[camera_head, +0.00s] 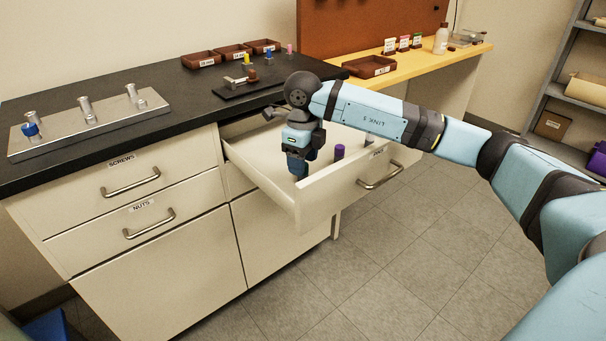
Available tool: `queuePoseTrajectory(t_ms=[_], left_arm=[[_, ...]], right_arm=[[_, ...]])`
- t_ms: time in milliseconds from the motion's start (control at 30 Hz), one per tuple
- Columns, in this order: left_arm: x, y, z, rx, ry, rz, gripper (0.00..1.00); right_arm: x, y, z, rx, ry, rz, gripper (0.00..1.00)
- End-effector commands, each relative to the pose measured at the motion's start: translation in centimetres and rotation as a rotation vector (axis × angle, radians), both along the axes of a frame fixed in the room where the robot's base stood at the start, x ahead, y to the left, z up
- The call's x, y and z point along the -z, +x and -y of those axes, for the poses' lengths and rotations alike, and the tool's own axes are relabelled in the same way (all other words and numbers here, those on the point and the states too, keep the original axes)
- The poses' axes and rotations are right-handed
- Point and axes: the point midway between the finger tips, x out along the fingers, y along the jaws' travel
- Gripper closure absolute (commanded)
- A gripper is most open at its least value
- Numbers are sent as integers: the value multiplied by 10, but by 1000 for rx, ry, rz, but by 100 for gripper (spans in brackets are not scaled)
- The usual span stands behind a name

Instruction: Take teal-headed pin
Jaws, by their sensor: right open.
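My right gripper (298,170) points down into the open drawer (312,200), near its left front part. It is open, and its dark fingers reach down towards the drawer floor. I cannot make out a teal-headed pin; the gripper and arm may hide it. A purple-headed pin (339,152) stands in the drawer, right of the gripper and apart from it. A grey metal piece (370,138) shows behind it, partly covered by my arm. My left gripper is not in view.
On the black counter (190,95) are a metal plate with posts (90,122), brown trays (233,53) and a dark board with small coloured parts (246,82). A yellow bench (440,55) stands behind my arm. The floor in front is clear.

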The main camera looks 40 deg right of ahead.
Motion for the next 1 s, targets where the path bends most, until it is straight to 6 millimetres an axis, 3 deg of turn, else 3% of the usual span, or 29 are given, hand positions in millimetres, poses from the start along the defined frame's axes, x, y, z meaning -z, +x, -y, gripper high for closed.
queuePoseTrajectory(t_ms=[100, 300, 533, 833, 1000], left_arm=[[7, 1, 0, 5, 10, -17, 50], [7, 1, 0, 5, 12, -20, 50], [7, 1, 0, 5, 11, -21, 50], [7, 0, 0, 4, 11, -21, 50], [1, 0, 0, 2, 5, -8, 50]], right_arm=[[13, 0, 0, 0, -1, 0, 45], [13, 0, 0, 0, 0, 1, 45], [12, 0, 0, 0, 0, 1, 98], [11, 0, 0, 0, 0, 1, 98], [0, 1, 0, 0, 1, 2, 98]])
